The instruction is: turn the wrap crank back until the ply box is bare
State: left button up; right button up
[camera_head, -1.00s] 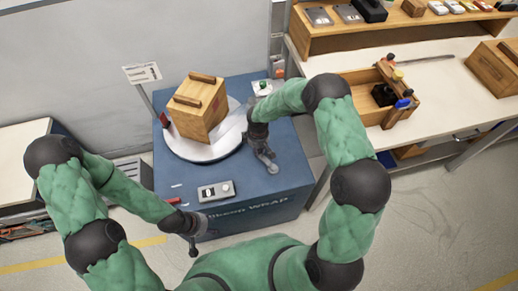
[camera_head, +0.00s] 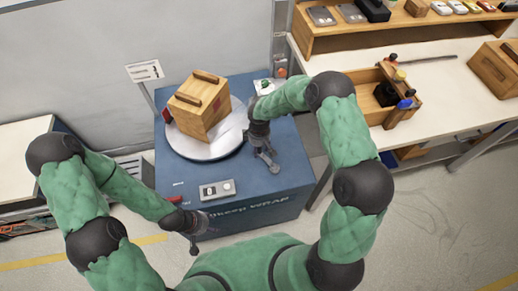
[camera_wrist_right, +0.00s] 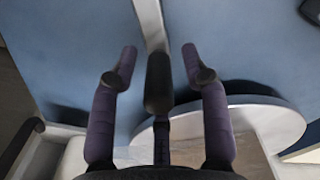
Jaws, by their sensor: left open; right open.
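The ply box (camera_head: 199,106), with dark strips on top, sits on a pale round turntable (camera_head: 185,150) on the blue wrap machine (camera_head: 255,203). I make out no film on its visible faces. In the right wrist view, the crank's dark grip (camera_wrist_right: 158,82) stands between the two fingers of my right gripper (camera_wrist_right: 160,62), which is open, with gaps on both sides. The crank's pale arm (camera_wrist_right: 149,22) runs up from it. In the head view my right gripper (camera_head: 267,158) hides most of the crank. My left gripper (camera_head: 194,240) is open and empty at the machine's front left.
A control panel (camera_head: 217,190) is on the machine's front top. A sign on a post (camera_head: 144,71) stands at its back left. A workbench (camera_head: 450,95) with a wooden tray (camera_head: 398,117) is at the right. Open floor lies at the lower right.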

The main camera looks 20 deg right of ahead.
notch_tip(320, 180, up, 11)
dwell(0.4)
dwell(0.4)
